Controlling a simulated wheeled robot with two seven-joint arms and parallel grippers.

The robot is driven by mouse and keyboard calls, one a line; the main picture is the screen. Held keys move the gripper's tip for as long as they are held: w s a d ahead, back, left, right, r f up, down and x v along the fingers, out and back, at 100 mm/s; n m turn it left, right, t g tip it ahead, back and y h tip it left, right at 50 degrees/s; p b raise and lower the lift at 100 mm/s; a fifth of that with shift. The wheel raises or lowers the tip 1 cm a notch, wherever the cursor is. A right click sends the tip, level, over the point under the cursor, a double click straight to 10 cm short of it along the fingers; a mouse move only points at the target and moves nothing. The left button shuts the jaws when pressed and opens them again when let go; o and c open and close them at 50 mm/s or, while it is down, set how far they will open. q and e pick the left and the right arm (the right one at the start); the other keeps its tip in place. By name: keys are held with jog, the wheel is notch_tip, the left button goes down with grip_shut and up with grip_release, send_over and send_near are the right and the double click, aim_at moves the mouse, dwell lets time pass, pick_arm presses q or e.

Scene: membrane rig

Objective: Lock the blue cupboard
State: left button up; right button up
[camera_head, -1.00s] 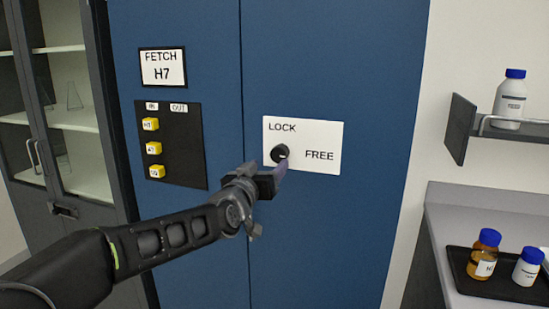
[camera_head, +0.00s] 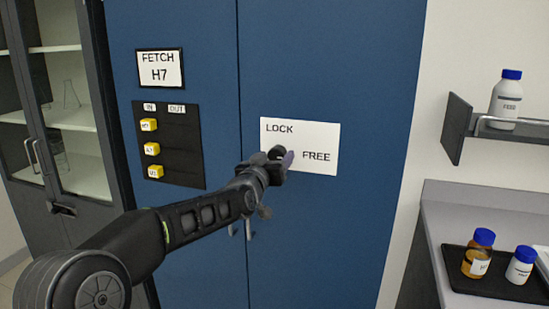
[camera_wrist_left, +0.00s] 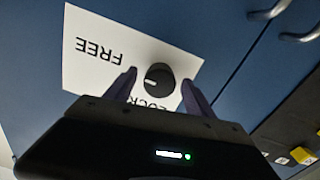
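The blue cupboard (camera_head: 330,65) carries a white plate (camera_head: 325,135) reading LOCK at upper left and FREE at right. The plate is upside down in the left wrist view (camera_wrist_left: 85,75). Its round black knob (camera_wrist_left: 159,80) has a white mark toward FREE. In the head view my left gripper (camera_head: 283,158) is in front of the knob and hides most of it. In the left wrist view the purple fingers are open, one on each side of the knob, with visible gaps. How deep they reach is unclear. My right gripper is not in view.
Left of the plate are a black IN/OUT board (camera_head: 187,145) with yellow tags and a FETCH H7 sign (camera_head: 160,69). Door handles (camera_head: 249,230) sit below the gripper. A wall shelf (camera_head: 458,130) and a bottle tray (camera_head: 500,285) stand at right, clear of the arm.

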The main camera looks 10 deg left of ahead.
pick_arm(q)
jog(key=c, duration=1.3)
